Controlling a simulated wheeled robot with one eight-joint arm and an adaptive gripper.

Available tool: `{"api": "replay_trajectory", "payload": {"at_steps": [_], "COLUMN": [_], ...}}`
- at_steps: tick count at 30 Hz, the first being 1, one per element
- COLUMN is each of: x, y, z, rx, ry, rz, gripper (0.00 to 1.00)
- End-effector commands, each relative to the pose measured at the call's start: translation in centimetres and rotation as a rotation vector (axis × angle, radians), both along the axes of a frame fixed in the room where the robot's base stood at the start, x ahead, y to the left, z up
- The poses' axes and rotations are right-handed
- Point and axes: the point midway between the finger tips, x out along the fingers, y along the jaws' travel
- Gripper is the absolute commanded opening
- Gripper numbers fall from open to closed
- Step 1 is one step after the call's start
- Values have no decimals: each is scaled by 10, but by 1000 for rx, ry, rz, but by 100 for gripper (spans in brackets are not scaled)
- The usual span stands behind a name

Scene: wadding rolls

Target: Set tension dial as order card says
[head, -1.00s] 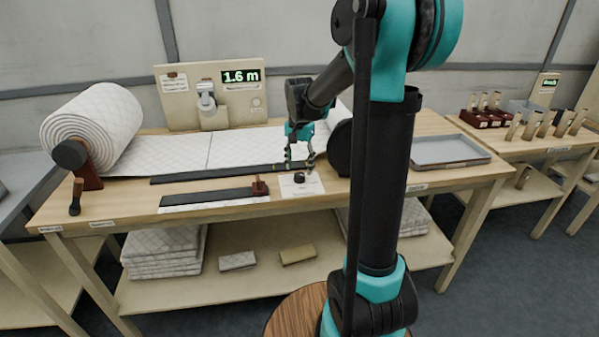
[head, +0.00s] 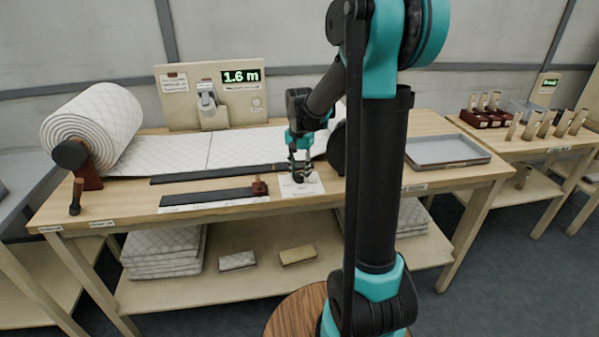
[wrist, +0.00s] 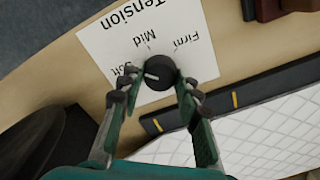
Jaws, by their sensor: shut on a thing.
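The tension dial (wrist: 163,72) is a round black knob with a white pointer mark, on a white card (wrist: 103,41) printed "Tension", "Soft", "Mid" and "Firm". In the wrist view its pointer faces left, close to the Soft label. My gripper (wrist: 158,82) is shut on the dial, one finger on each side. In the head view my gripper (head: 299,172) is down at the white dial card (head: 316,186) and hides the dial. A small white card (head: 174,82) is on the upright board; its print is too small to read, and I cannot tell whether it is the order card.
The board (head: 190,110) has a display (head: 241,76) reading 1.6 m. A quilted wadding roll (head: 95,125) is at the left, its sheet running along the bench. Dark rails (head: 205,199) lie left of the dial card. A grey tray (head: 447,152) is at the right.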

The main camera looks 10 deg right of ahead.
Motion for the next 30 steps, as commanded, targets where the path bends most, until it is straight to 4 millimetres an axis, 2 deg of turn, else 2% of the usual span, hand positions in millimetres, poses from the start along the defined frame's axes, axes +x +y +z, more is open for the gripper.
{"api": "replay_trajectory", "payload": {"at_steps": [4,13,23,24,29,30], "x": [0,0,0,0,0,0], "y": [0,0,0,0,0,0], "z": [0,0,0,0,0,0], "rx": [0,0,0,0,0,0], "ry": [0,0,0,0,0,0], "rz": [29,242,268,268,267,267], "gripper": [4,4,4,34,54,54]}}
